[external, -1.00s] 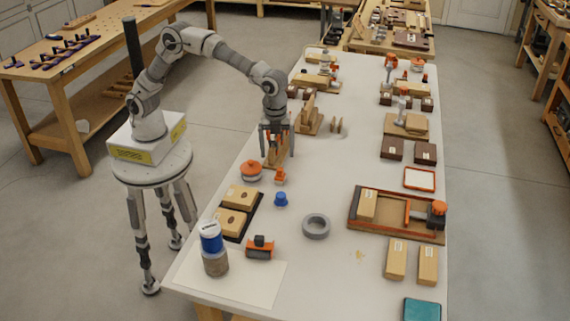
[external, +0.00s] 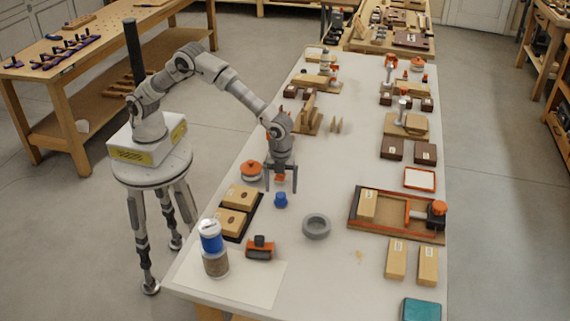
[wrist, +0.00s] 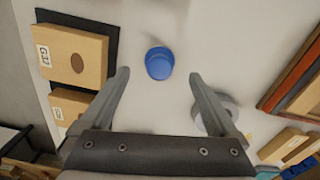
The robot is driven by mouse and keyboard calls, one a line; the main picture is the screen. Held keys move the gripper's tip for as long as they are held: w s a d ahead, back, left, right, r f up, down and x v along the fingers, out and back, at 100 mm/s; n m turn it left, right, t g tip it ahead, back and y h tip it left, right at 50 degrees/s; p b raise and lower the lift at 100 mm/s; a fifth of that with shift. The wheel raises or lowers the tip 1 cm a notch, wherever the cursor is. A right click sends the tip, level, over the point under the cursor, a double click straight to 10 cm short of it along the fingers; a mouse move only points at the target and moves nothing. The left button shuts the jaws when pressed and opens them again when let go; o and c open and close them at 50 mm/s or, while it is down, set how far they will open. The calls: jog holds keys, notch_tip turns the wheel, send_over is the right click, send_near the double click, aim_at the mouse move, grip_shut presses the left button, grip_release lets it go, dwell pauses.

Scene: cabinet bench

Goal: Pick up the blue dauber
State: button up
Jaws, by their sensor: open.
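The blue dauber (external: 280,200) is a small blue knob-shaped piece standing on the white table, right of the dark tray of wooden blocks. It also shows in the wrist view (wrist: 159,63), ahead of and between my fingers. My gripper (external: 281,190) is open and empty, pointing down just behind the dauber in the external view. In the wrist view my gripper's fingers (wrist: 158,75) are spread wide, and the dauber is apart from both. The exact height of the fingertips above the table is hard to tell.
A dark tray (external: 256,207) with wooden blocks lies left of the dauber. A grey ring (external: 316,226) lies to the right. An orange-lidded round pot (external: 251,170) stands close to my gripper's left. A blue-topped jar (external: 211,236) and an orange-and-black tool (external: 260,247) stand nearer the camera.

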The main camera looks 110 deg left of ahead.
aim_at(281, 194)
notch_tip(281, 194, down, 5)
jog(key=shift+f+b, duration=0.2)
jog(key=shift+b, duration=0.25)
jog(key=shift+r, duration=0.1)
jog(key=c, duration=1.4)
